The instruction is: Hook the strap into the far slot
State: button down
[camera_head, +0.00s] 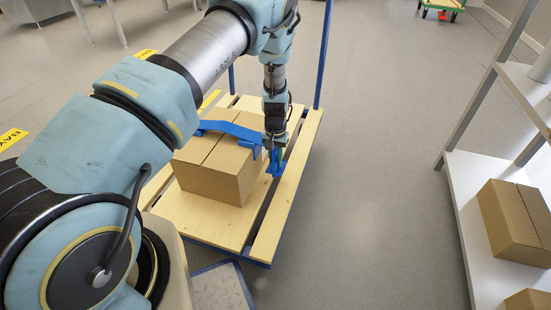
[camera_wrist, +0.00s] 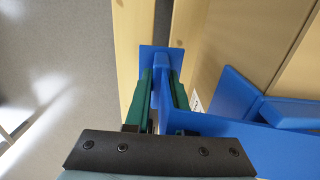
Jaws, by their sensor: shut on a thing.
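A blue strap (camera_head: 229,130) lies over the top of a cardboard box (camera_head: 212,172) and runs to its right side. The box sits on a wooden-slatted cart (camera_head: 196,220). My gripper (camera_head: 276,165) points down at the right side of the box. In the wrist view my gripper (camera_wrist: 166,88) is shut on the blue strap's end (camera_wrist: 160,60), with a green finger on each side. The strap end is over the dark gap between two slats. The wide blue strap body (camera_wrist: 229,100) shows to the right. Whether the end enters the gap I cannot tell.
Blue cart posts (camera_head: 323,50) rise at the back. A white shelf (camera_head: 470,210) with cardboard boxes (camera_head: 512,220) stands at the right. The grey floor (camera_head: 370,180) between cart and shelf is clear.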

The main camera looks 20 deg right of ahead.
aim_at(276, 171)
jog(key=shift+f+b, duration=1.9)
jog(key=shift+f, duration=1.25)
jog(key=c, duration=0.7)
grip_release()
